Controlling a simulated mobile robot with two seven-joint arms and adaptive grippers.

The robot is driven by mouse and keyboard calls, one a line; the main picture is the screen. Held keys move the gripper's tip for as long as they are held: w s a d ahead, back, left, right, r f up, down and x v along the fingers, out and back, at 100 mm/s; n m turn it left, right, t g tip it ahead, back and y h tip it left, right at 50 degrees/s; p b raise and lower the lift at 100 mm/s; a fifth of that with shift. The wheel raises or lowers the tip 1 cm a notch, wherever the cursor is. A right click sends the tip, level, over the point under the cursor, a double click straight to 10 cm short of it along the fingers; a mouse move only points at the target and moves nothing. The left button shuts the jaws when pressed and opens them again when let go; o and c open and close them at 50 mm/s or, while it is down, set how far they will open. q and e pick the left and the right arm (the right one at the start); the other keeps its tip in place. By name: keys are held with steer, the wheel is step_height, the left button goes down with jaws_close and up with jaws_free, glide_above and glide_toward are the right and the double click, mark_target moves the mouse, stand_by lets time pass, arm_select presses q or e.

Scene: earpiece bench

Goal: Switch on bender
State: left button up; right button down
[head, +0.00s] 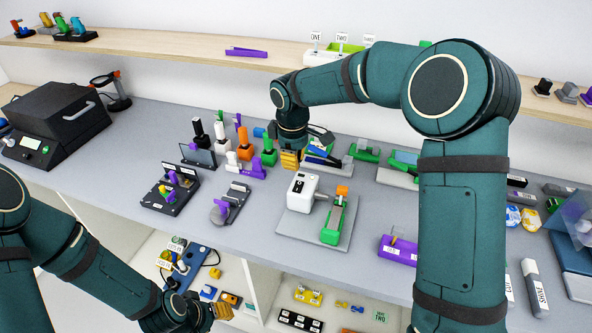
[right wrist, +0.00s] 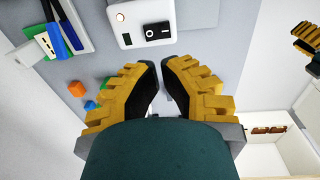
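The bender (head: 302,190) is a white box with a dark switch on its face, mounted on a grey plate with a green and orange part beside it. In the right wrist view its white housing (right wrist: 140,12) carries a black rocker switch (right wrist: 157,32) and a small orange light. My right gripper (head: 290,159) is behind and to the left of the bender, apart from it. Its yellow fingers (right wrist: 162,72) are close together with a narrow empty gap. My left gripper (head: 221,311) is low at the bench's front, its finger gap unclear.
Several bottles (head: 221,136) stand left of my right gripper. A purple-and-dark fixture (head: 170,190) and a grey clamp-like tool (head: 230,203) lie left of the bender. A purple block (head: 398,250) lies right of it. A black machine (head: 58,118) stands far left.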

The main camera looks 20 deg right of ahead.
arm_select(q)
steer(key=shift+r, duration=0.25)
arm_select(e)
steer(key=shift+s+a+r, duration=0.1)
steer(key=shift+r, duration=1.1)
steer(key=shift+s+a+r, duration=0.1)
steer(key=shift+r, duration=1.05)
